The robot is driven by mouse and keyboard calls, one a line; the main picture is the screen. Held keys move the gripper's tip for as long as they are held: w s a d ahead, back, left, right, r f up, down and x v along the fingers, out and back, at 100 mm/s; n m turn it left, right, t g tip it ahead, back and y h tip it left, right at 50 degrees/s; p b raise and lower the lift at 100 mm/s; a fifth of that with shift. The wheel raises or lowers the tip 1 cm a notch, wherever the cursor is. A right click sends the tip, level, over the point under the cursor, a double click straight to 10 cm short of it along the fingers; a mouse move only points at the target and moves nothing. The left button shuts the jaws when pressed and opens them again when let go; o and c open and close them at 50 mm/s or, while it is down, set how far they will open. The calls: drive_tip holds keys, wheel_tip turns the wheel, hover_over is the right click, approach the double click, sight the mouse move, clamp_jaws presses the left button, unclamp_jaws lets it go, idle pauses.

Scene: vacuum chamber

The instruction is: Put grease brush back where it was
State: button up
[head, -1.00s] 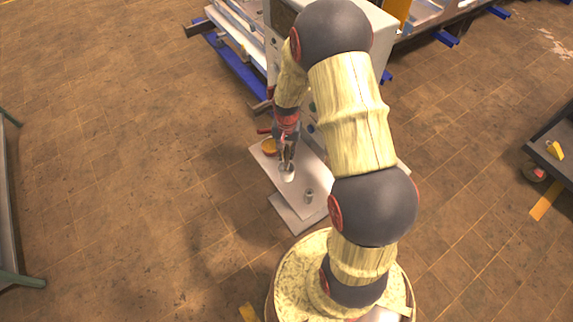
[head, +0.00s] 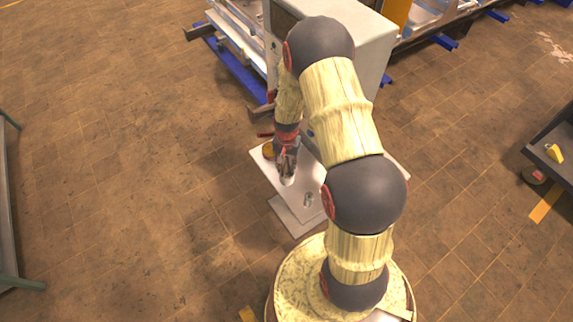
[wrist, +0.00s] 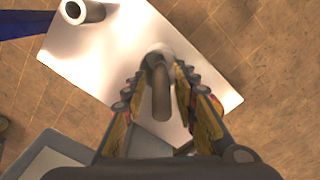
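The grease brush (wrist: 161,95) shows in the wrist view as a brown-grey handle between my fingers. Its far end meets a short pale round holder (wrist: 160,52) on a light plate; I cannot tell how deep it sits, and its bristles are hidden. My gripper (wrist: 160,88) is open around the handle, with gaps visible on both sides. In the head view my gripper (head: 287,172) is low over the left part of the plate (head: 290,215), and the brush is hardly visible there.
A second hollow cylinder (wrist: 76,13) stands on the plate, also seen in the head view (head: 308,199). A grey-white cabinet (head: 365,50) stands behind. Floor to the left is clear.

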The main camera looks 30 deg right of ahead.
drive_tip(key=shift+o, duration=0.3)
drive_tip(key=shift+r, duration=0.25)
wheel_tip(320, 180, up, 11)
drive_tip(key=shift+r+b, duration=0.2)
drive_tip(key=shift+b, duration=0.4)
drive_tip(key=s+a+r+n+t, duration=0.1)
drive_tip(key=s+a+r+n, duration=0.2)
drive_tip(key=r, duration=0.7)
drive_tip(key=s+a+r+n+t, duration=0.15)
drive_tip(key=a+r, duration=0.35)
drive_tip(key=r, duration=0.6)
drive_tip(key=s+a+r+n+t, duration=0.1)
drive_tip(key=s+a+r+n, duration=0.1)
drive_tip(key=s+r, duration=0.3)
drive_tip(key=s+a+r+n+t, duration=0.2)
drive_tip(key=s+a+r, duration=0.2)
drive_tip(key=s, duration=0.6)
drive_tip(key=shift+s+r, duration=0.25)
drive_tip(key=shift+r, duration=0.4)
drive_tip(key=shift+a+f, duration=0.1)
